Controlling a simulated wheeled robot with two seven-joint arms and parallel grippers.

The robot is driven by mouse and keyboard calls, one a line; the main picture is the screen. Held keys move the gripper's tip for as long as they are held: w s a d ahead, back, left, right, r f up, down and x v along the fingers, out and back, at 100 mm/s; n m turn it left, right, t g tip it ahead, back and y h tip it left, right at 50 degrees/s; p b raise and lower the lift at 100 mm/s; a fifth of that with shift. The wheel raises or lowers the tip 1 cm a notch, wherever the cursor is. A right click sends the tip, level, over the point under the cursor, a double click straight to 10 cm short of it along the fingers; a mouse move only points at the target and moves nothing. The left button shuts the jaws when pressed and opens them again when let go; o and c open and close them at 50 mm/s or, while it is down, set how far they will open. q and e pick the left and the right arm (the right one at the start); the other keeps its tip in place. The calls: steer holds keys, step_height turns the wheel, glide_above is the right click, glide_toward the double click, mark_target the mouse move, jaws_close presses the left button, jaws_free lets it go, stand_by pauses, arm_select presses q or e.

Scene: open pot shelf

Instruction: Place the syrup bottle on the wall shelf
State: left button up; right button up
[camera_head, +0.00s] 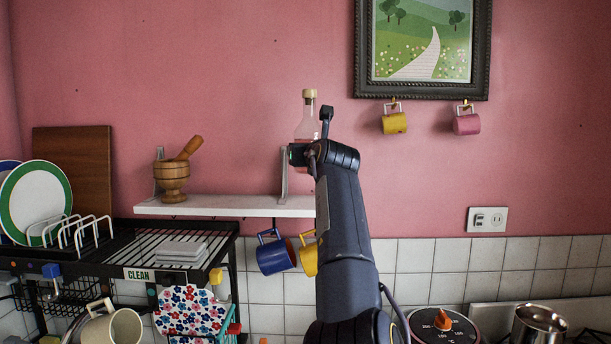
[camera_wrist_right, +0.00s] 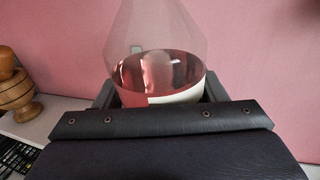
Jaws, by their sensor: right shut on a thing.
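The syrup bottle (camera_head: 307,122) is clear glass with a pale stopper and stands upright in my right gripper (camera_head: 303,154). In the wrist view the bottle (camera_wrist_right: 155,70) sits between the two fingers, with red syrup and a white band low in it. My right gripper is shut on it. The white wall shelf (camera_head: 230,206) runs left from just below the gripper. The bottle is near the shelf's right end, by a bracket. My left gripper is not in view.
A wooden mortar with pestle (camera_head: 173,180) stands on the shelf's left part; the middle is clear. Blue (camera_head: 276,254) and yellow (camera_head: 309,258) mugs hang below the right end. A black dish rack (camera_head: 182,228) stands lower left. A framed picture (camera_head: 424,93) hangs upper right.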

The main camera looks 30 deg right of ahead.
steer(key=w+f, duration=0.1)
steer(key=w+d+f, duration=0.1)
steer(key=f, duration=0.1)
steer(key=d+f, duration=0.1)
steer(key=shift+w+f, duration=0.25)
steer(key=shift+w, duration=0.15)
steer(key=f, duration=0.3)
steer(key=shift+w+d, duration=0.1)
steer(key=shift+w, duration=0.1)
steer(key=shift+f, duration=0.2)
steer(key=shift+f, duration=0.1)
steer(key=o, duration=1.5)
steer(key=shift+f, duration=0.1)
